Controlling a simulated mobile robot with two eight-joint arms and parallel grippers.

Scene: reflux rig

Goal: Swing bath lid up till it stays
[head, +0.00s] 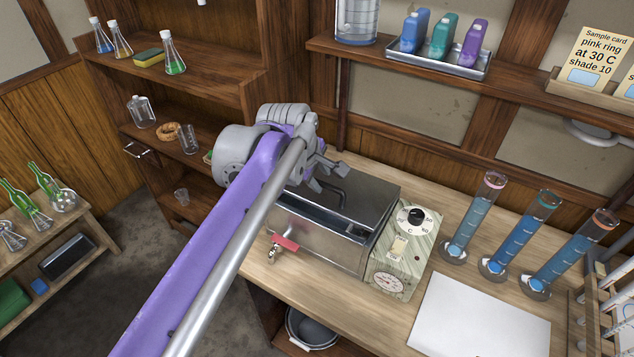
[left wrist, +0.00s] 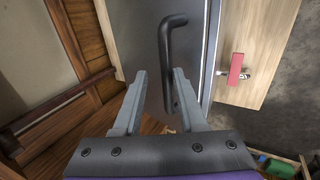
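The bath (head: 315,238) is a steel box on the bench, with a red-handled tap (head: 285,243) at its front. Its grey lid (head: 368,203) lies low over the top; a dark strip shows along the front edge. The lid's dark bent handle (head: 341,197) also shows in the left wrist view (left wrist: 166,50). My left gripper (head: 329,177) is over the lid beside this handle. In the left wrist view its fingers (left wrist: 159,74) are apart, with the handle's lower end between them in the picture. I cannot tell whether they touch it. My right gripper is not in view.
A dial panel (head: 408,250) adjoins the bath on the right. Several blue-filled cylinders (head: 470,225) stand farther right, behind a white sheet (head: 480,318). A wall shelf (head: 500,85) with bottles runs above the bench. A wooden shelf unit (head: 225,95) stands left.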

